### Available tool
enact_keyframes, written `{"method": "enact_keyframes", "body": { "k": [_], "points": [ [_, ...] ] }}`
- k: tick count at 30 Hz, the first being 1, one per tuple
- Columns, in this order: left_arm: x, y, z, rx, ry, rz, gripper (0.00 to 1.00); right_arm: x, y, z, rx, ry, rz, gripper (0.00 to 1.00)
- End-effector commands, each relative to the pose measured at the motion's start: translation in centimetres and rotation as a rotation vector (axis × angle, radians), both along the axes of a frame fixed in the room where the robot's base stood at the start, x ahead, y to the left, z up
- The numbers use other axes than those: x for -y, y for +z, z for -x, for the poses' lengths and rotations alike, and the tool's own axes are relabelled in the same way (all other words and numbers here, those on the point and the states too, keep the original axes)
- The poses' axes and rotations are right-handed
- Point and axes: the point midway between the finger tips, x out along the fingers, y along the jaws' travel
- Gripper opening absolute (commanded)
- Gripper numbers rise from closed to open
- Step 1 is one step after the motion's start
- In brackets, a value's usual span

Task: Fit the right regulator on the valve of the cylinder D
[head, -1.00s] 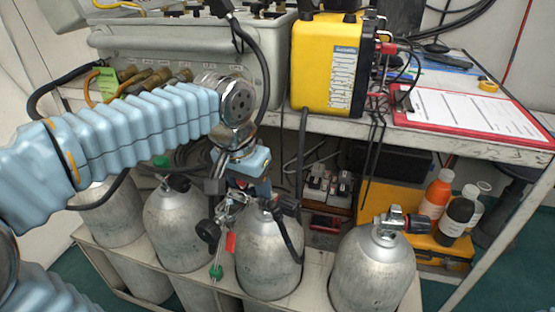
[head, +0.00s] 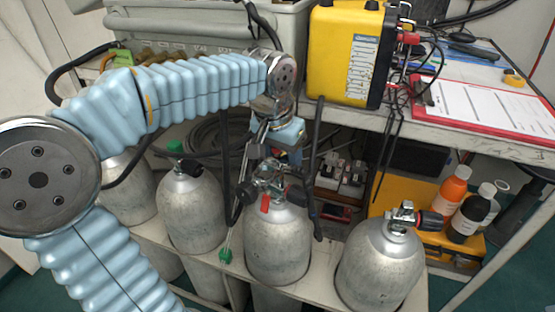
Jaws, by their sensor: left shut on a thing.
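My left gripper (head: 268,160) is shut on a regulator (head: 262,186), a metal and black piece with black hoses. It holds it at the top of the third cylinder from the left (head: 277,245), in front of that cylinder's valve. The regulator and gripper largely hide this valve, so I cannot tell whether they touch or are seated. A red tag (head: 265,204) hangs at the regulator, and a green tag (head: 225,256) hangs lower left. The rightmost cylinder (head: 380,270) has a bare metal valve (head: 404,216) with a black knob. I cannot read which cylinder is D. My right gripper is not in view.
Two more grey cylinders (head: 190,215) (head: 128,190) stand at left in the pale rack (head: 325,270). Above is a bench with a yellow box (head: 345,50), a grey panel and a red clipboard (head: 485,110). Bottles (head: 453,188) and a yellow case stand at right. Hoses hang behind the gripper.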

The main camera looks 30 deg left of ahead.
Motion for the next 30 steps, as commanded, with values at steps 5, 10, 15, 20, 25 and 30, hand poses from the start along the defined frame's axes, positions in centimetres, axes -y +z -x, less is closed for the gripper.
{"method": "enact_keyframes", "body": {
  "k": [5,10,15,20,25,30],
  "points": [
    [0.0,0.1,-1.4,0.000,0.000,0.000,0.00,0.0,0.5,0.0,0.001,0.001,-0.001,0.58],
    [0.0,0.1,-2.6,0.000,0.001,0.000,0.00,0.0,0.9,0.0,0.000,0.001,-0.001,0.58],
    [0.1,0.0,-3.9,0.000,0.001,0.001,0.00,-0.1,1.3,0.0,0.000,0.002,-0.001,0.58],
    [0.0,-1.2,-4.5,0.001,0.002,0.000,0.00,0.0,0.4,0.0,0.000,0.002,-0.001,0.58],
    [0.0,-0.9,-4.4,0.001,0.001,0.000,0.00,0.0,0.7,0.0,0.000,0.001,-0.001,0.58],
    [0.0,-1.0,-4.4,0.001,0.001,0.000,0.00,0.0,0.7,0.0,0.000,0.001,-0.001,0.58]
  ]
}}
